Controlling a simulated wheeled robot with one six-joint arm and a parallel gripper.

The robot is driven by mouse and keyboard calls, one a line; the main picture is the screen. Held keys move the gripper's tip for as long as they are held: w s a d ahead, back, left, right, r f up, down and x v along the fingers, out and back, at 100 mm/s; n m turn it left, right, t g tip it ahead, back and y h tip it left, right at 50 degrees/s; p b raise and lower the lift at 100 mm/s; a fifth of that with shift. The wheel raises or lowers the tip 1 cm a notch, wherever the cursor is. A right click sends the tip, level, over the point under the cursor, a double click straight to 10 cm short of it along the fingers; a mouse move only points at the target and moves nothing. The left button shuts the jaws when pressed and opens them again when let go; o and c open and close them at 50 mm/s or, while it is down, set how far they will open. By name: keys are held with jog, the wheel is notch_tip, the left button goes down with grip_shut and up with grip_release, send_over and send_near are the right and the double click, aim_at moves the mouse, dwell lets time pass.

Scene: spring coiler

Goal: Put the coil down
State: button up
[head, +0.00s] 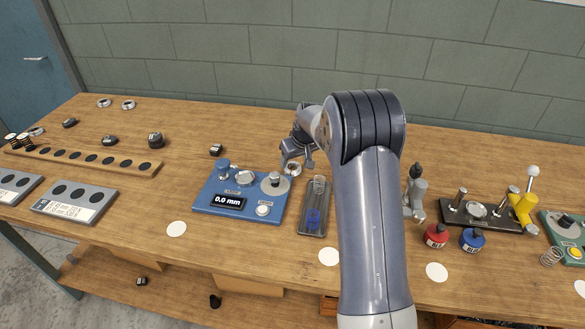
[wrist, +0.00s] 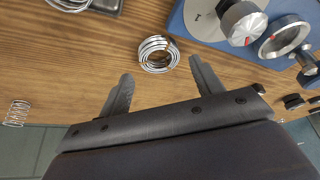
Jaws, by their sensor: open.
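In the wrist view a silver wire coil (wrist: 158,54) sits on the wooden table, just past and between my fingertips, touching neither finger as far as I can see. My gripper (wrist: 162,70) is open and empty, with its two dark fingers spread wide. In the head view my gripper (head: 298,158) is small, just behind the gap between the blue gauge plate and the grey tray, partly hidden by my arm. I cannot make out the coil clearly there.
The blue gauge plate (head: 210,204) reads 0.0 mm and lies close to the coil in the wrist view (wrist: 190,22). The grey tray (head: 312,228) holds springs. Another spring (wrist: 16,113) stands near the wall. A dark fixture (head: 505,226) is at right. Open wood lies left of the plate.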

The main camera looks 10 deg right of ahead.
aim_at(293, 167)
jog(key=x, duration=0.4)
jog(key=shift+p, duration=0.4)
jog(key=c, duration=0.9)
